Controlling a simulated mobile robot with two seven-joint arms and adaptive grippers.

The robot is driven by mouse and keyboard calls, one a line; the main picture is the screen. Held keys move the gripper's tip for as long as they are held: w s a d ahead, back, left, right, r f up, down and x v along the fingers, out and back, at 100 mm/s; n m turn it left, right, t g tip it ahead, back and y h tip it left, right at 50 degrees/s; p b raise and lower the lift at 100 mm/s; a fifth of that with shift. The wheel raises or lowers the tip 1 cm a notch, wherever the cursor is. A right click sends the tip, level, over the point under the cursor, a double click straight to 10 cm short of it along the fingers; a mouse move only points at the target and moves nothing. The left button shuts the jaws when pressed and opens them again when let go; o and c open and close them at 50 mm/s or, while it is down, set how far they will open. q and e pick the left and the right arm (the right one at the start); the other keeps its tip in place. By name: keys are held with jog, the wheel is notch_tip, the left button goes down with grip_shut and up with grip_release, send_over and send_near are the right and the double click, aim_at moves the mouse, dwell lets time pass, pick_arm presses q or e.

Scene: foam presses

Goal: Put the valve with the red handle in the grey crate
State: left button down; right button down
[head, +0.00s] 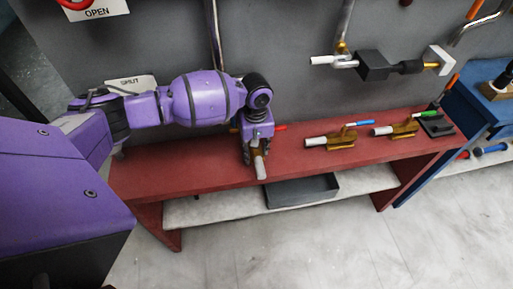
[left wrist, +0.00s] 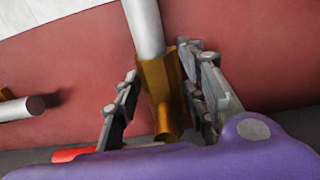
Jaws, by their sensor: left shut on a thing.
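The valve with the red handle has a brass body (left wrist: 160,88) and a white pipe end (head: 261,168). Its red handle (head: 280,128) sticks out to the right of my left gripper (head: 257,147) in the head view. In the left wrist view the brass body is between the fingers, the white pipe points up the picture and the red handle (left wrist: 73,154) shows low at left. My left gripper is shut on this valve, over the red bench; I cannot tell whether it touches the top. The grey crate (head: 302,196) sits on the pale lower shelf, below and right of the gripper. My right gripper is out of view.
On the red bench (head: 180,176) lie a valve with a blue handle (head: 325,142) and one with a green handle (head: 403,130). A dark stand (head: 436,125) is at the bench's right end. A blue table (head: 480,110) stands further right. The bench top overhangs the crate's shelf.

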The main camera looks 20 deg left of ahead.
pick_arm(q)
jog(key=shift+w, duration=0.15)
jog(key=c, duration=1.1)
grip_release()
